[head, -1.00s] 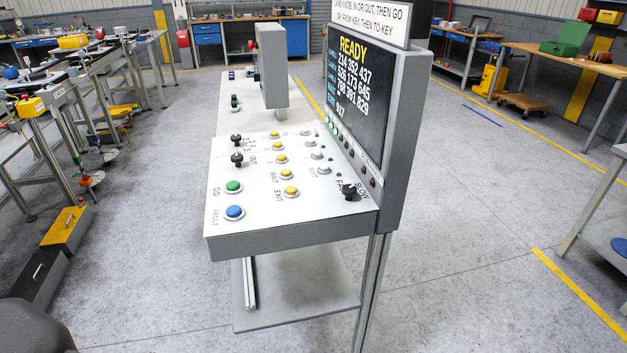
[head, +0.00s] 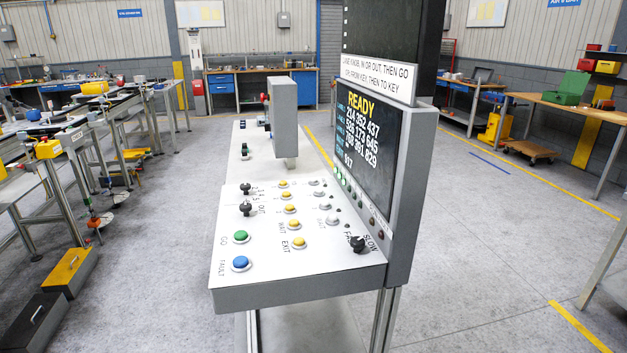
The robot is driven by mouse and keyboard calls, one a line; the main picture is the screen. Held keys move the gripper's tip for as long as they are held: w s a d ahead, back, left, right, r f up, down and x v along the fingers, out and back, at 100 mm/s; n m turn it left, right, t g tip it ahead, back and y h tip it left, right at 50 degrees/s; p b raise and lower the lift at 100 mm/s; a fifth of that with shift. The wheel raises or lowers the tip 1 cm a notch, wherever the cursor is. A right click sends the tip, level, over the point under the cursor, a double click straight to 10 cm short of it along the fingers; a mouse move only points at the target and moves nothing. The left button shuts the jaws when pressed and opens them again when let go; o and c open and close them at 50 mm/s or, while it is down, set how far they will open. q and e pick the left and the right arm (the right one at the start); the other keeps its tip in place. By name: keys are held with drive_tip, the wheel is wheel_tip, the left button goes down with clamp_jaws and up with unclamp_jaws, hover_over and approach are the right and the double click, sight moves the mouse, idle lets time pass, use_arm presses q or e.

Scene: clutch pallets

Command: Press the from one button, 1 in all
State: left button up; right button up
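The control panel (head: 258,270) stands in the middle, with its white face sloping toward me. A column of yellow buttons runs up the face, from the one by EXIT (head: 299,243) and the one by WAIT (head: 294,224) to the farthest yellow button (head: 283,184). A column of pale buttons (head: 326,206) lies to their right. The small labels by the farther buttons are too small to read, so I cannot tell which is the from one button. The screen (head: 366,150) reads READY above rows of numbers. Neither of my grippers is in view.
A green GO button (head: 241,237), a blue FAULT button (head: 240,263) and black knobs (head: 246,209) sit at the panel's left. A SLOW/FAST knob (head: 357,243) is at its right. Benches (head: 577,105) stand around. The floor (head: 480,260) right of the panel is clear.

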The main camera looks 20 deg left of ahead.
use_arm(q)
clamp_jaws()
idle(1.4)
